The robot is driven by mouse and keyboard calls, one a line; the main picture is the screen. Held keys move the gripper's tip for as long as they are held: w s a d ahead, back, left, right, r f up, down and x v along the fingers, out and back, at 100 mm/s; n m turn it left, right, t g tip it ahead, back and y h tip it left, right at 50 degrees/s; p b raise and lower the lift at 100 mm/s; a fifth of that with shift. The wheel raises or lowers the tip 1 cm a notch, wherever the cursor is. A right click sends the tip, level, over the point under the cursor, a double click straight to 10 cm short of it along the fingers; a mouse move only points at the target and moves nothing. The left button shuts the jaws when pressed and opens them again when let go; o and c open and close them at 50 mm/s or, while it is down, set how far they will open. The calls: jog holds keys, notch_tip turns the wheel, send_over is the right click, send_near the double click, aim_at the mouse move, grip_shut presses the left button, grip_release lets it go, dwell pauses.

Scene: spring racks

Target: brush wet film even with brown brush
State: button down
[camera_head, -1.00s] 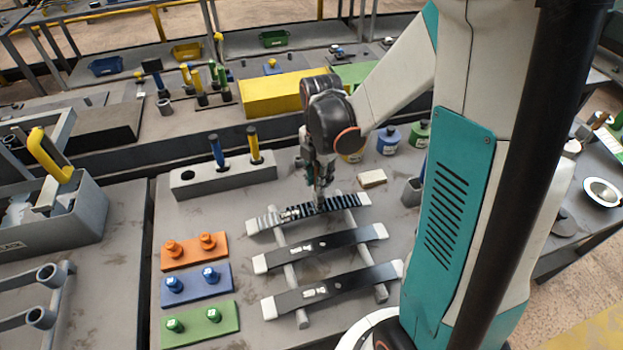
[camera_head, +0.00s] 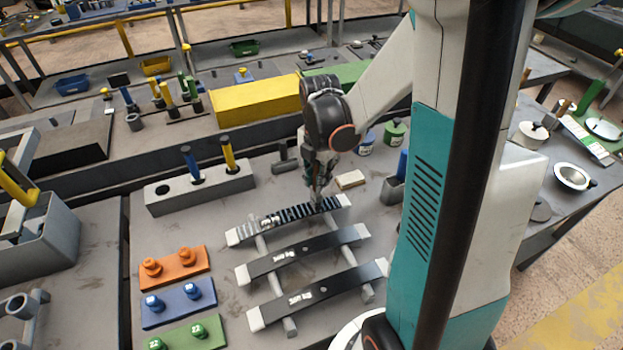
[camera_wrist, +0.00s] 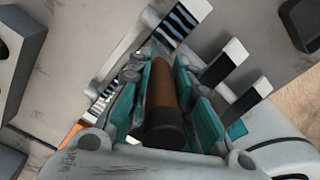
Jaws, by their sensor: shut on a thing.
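My gripper (camera_head: 318,182) is shut on the brown brush (camera_wrist: 160,92), whose brown handle lies between the teal finger pads in the wrist view. In the head view the gripper hangs over the right part of the far dark strip (camera_head: 275,222). This strip shows dark and light cross stripes and a pale patch left of its middle. The brush's bristles are hidden, so I cannot tell whether they touch the strip. Two more dark strips with white ends, the middle one (camera_head: 325,250) and the near one (camera_head: 340,288), lie across the grey rack rails (camera_head: 290,326).
A grey holder block (camera_head: 222,189) with a blue and a yellow handle stands back left. Orange (camera_head: 183,271), blue (camera_head: 165,309) and green (camera_head: 172,337) plates with knobs lie left of the rack. A cream block (camera_head: 350,179) lies right of the gripper.

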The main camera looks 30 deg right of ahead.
jog(key=shift+s+d+f+b, duration=0.6)
jog(key=shift+s+d+b, duration=0.2)
jog(key=shift+d, duration=3.35)
jog(key=shift+w+a+r, duration=0.2)
jog(key=shift+w+a, duration=0.1)
jog(key=shift+a, duration=1.1)
jog(key=shift+w+a+r, duration=0.2)
jog(key=shift+w+a, duration=0.05)
jog(key=shift+a, duration=1.1)
jog(key=shift+w+a+r, duration=0.2)
jog(key=shift+w+a, duration=0.1)
jog(key=shift+a, duration=1.1)
jog(key=w+a+b, duration=0.1)
jog(key=w+a, duration=0.1)
jog(key=a, duration=1)
jog(key=w+a+f+b, duration=0.1)
jog(key=w+a, duration=0.1)
jog(key=a, duration=1)
jog(key=shift+w+f, duration=0.25)
jog(key=shift+w, duration=0.05)
notch_tip(320, 180, up, 6)
jog(key=p, duration=0.3)
jog(key=shift+p, duration=0.4)
